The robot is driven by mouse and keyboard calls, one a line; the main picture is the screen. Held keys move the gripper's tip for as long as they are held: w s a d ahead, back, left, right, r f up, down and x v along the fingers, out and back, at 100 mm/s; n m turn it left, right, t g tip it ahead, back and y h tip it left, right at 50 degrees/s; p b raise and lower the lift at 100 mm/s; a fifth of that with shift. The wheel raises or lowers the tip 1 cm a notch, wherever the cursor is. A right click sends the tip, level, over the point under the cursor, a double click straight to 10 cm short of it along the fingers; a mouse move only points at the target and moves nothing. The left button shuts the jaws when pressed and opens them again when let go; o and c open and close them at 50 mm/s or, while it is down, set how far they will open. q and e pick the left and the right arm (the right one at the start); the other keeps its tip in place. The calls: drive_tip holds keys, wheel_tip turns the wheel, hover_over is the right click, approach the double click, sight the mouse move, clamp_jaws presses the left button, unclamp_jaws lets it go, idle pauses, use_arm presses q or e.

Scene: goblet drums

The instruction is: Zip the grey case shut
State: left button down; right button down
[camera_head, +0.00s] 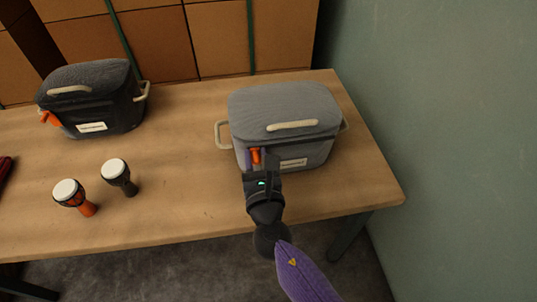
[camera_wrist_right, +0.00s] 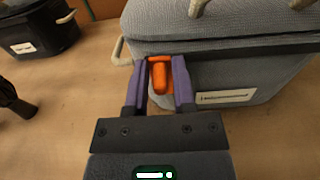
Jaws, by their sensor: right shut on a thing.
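The grey case (camera_head: 285,112) stands upright on the right part of the table, its lid down over the body. It also shows in the right wrist view (camera_wrist_right: 225,75), with a dark seam between lid and body. An orange zip pull (camera_wrist_right: 160,80) hangs at the front left of the case. It also shows in the head view (camera_head: 255,156). My right gripper (camera_wrist_right: 160,85) is shut on the zip pull, with one purple finger on each side of it. In the head view, my right gripper (camera_head: 257,160) is against the case's front. My left gripper is not in view.
A dark case (camera_head: 92,100) with an orange pull stands on the wooden table (camera_head: 185,205) at the left. Two small goblet drums, one orange (camera_head: 75,196) and one black (camera_head: 119,176), are at the front left. A wall (camera_head: 430,100) is close on the right.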

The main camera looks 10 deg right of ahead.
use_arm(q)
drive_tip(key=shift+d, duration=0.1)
use_arm(e)
drive_tip(key=shift+a, duration=0.15)
drive_tip(key=c, duration=0.7)
unclamp_jaws()
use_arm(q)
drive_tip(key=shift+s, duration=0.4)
use_arm(e)
drive_tip(key=shift+o, duration=0.3)
use_arm(q)
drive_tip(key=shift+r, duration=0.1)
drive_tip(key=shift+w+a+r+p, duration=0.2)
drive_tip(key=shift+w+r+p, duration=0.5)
drive_tip(key=shift+p, duration=0.25)
use_arm(e)
drive_tip(key=s, duration=1)
drive_tip(key=shift+d, duration=0.25)
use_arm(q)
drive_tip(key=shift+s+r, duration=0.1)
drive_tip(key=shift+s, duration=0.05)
